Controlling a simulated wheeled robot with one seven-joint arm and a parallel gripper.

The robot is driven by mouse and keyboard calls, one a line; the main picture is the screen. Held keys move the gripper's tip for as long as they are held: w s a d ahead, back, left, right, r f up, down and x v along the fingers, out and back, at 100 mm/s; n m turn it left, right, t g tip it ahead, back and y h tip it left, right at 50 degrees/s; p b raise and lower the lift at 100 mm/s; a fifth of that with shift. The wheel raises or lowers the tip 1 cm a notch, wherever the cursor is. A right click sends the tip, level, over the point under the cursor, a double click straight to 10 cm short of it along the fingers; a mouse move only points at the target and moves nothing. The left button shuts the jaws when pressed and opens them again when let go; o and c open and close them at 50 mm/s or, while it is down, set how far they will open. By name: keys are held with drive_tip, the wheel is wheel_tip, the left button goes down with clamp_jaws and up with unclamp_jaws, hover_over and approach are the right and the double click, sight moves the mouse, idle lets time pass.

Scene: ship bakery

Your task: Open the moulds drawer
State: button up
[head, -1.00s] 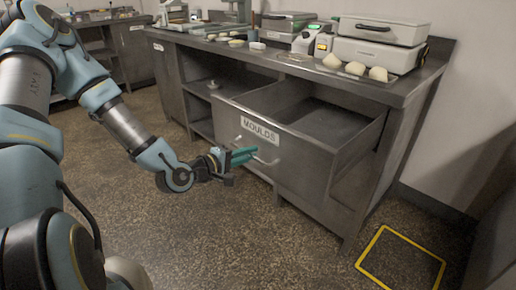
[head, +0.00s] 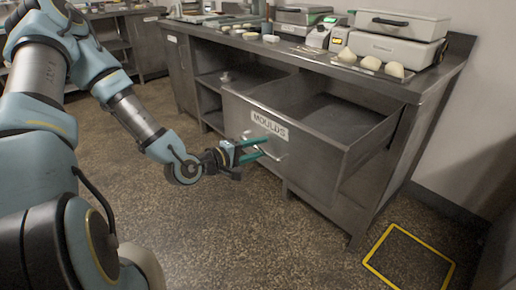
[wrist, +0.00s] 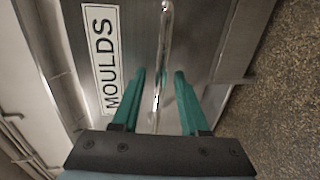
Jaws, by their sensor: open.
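The moulds drawer (head: 310,160) is a grey metal drawer with a white MOULDS label (head: 269,125); it stands well out from the bench, and the part of its inside that shows is empty. Its bar handle (head: 281,157) is on the front and runs lengthwise in the wrist view (wrist: 165,30). My gripper (head: 266,147) is at the drawer front with its teal fingers open. In the wrist view the fingers (wrist: 159,75) lie one on each side of the handle, with gaps showing between them and the bar.
The steel bench top (head: 300,57) above holds pale dough pieces (head: 370,63), a scale (head: 320,35) and grey lidded cases (head: 395,50). Open shelves (head: 235,80) are left of the drawer. A yellow square outline (head: 410,262) marks the floor at right. The speckled floor in front is clear.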

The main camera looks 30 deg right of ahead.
drive_tip(key=p+v, duration=0.4)
drive_tip(key=v, duration=0.6)
drive_tip(key=shift+a, duration=0.4)
